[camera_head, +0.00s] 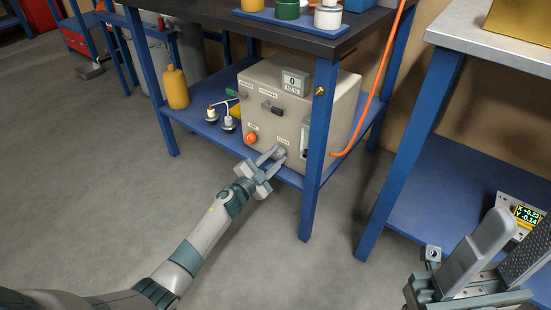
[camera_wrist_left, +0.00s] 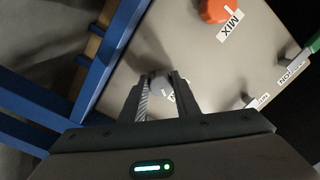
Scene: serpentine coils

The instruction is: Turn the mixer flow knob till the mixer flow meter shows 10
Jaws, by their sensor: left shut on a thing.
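The beige mixer box (camera_head: 262,105) stands on the lower shelf of a blue-legged bench. A small meter (camera_head: 294,82) on its top front edge reads 0; its smaller print is hard to read. My left gripper (camera_head: 272,158) is at the lower front panel, shut on a small grey knob, which shows between the fingers in the left wrist view (camera_wrist_left: 160,86). The label beside that knob is mostly hidden by a finger. An orange knob (camera_head: 250,138) sits up and left of the gripper; the wrist view shows its MIX label (camera_wrist_left: 230,24). My right gripper (camera_head: 503,258) is open and empty at bottom right.
A blue bench leg (camera_head: 318,150) stands just right of the panel. A yellow bottle (camera_head: 176,88) and small fittings (camera_head: 228,124) are on the shelf at left. An orange hose (camera_head: 374,85) runs down at right. The floor (camera_head: 100,180) in front is clear.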

